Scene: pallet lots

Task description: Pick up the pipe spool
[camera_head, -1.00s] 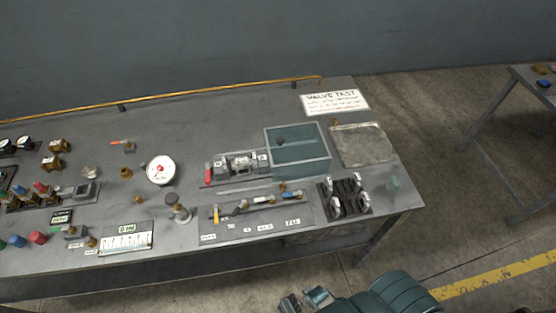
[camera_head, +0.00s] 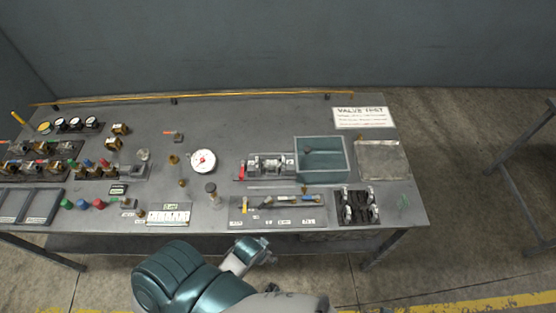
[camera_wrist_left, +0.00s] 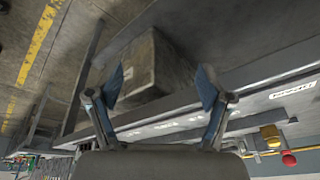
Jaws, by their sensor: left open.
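What looks like the pipe spool, a short grey metal piece with round flanges (camera_head: 271,165), sits in a vise-like fixture with a red handle on the bench, left of the teal tray. It is small in the head view, and I cannot separate it clearly from the fixture. My left gripper (camera_wrist_left: 160,85) is open and empty in the left wrist view, below the bench edge. In the head view, a teal arm of mine is in front of the bench, well apart from the spool. The spool is not seen in the wrist view.
The bench (camera_head: 130,243) carries a teal tray (camera_head: 346,171), a white dial gauge (camera_head: 203,161), a tool strip (camera_head: 300,217) and a black rack (camera_head: 341,212) near the spool. A brass rail (camera_head: 215,97) runs along the back. A box (camera_wrist_left: 140,72) shows in the wrist view.

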